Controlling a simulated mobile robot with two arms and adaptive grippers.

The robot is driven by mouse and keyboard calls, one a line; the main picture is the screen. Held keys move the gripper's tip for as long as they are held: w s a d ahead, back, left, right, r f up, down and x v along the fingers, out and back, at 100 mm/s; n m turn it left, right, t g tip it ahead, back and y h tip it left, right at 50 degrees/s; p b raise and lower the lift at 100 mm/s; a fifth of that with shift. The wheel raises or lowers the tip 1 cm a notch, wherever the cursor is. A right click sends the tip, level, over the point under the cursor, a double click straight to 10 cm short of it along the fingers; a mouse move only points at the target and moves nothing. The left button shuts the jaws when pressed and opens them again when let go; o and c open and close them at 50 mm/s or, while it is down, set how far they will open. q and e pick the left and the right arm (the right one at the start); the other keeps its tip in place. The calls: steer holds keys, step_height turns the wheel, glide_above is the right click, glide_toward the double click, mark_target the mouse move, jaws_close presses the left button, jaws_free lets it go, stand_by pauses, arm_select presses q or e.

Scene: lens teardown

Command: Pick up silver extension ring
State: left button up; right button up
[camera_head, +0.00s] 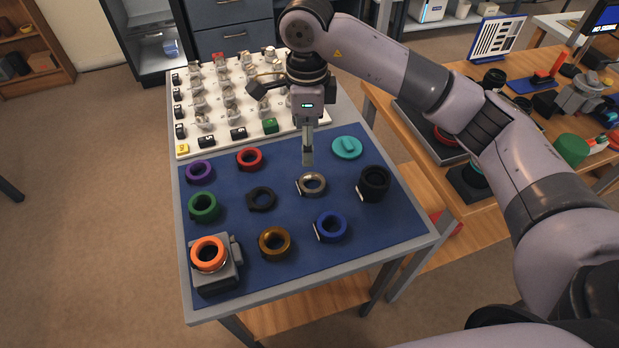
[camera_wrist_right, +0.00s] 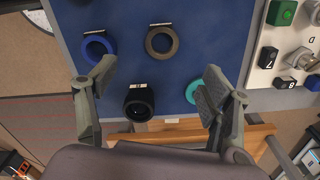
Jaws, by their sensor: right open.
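The silver extension ring (camera_head: 313,194) lies flat on the blue mat, with a small white label at its left edge. In the right wrist view, the ring (camera_wrist_right: 174,47) is grey-brown and lies beyond the fingertips, near the top middle. My right gripper (camera_head: 307,160) points down just behind and above the ring in the head view. In the right wrist view, its two fingers (camera_wrist_right: 158,76) are spread wide with nothing between the pads, so it is open and apart from the ring. My left gripper is not in view.
Around the ring stand a black lens barrel (camera_head: 374,195), a blue ring (camera_head: 331,239), a black ring (camera_head: 262,208) and a teal disc (camera_head: 347,155). A white board (camera_head: 187,150) with several small parts lies behind. Bare mat separates the pieces.

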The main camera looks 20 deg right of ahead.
glide_above(310, 182)
steer(key=f, duration=0.6)
steer(key=shift+s+a+p, duration=0.25)
steer(key=shift+a+p, duration=0.05)
steer(key=shift+p, duration=0.05)
step_height(310, 182, down, 3)
steer(key=shift+r, duration=0.2)
steer(key=shift+f, duration=0.2)
steer(key=f, duration=0.1)
steer(key=f+p, duration=0.1)
steer(key=f, duration=0.2)
steer(key=shift+w+d+f, duration=0.2)
steer(key=shift+w+d, duration=0.05)
steer(key=shift+w, duration=0.05)
steer(key=shift+f, duration=0.2)
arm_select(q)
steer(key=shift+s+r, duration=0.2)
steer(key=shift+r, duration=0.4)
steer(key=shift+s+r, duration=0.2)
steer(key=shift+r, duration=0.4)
arm_select(e)
steer(key=shift+c, duration=0.4)
steer(key=c, duration=1.2)
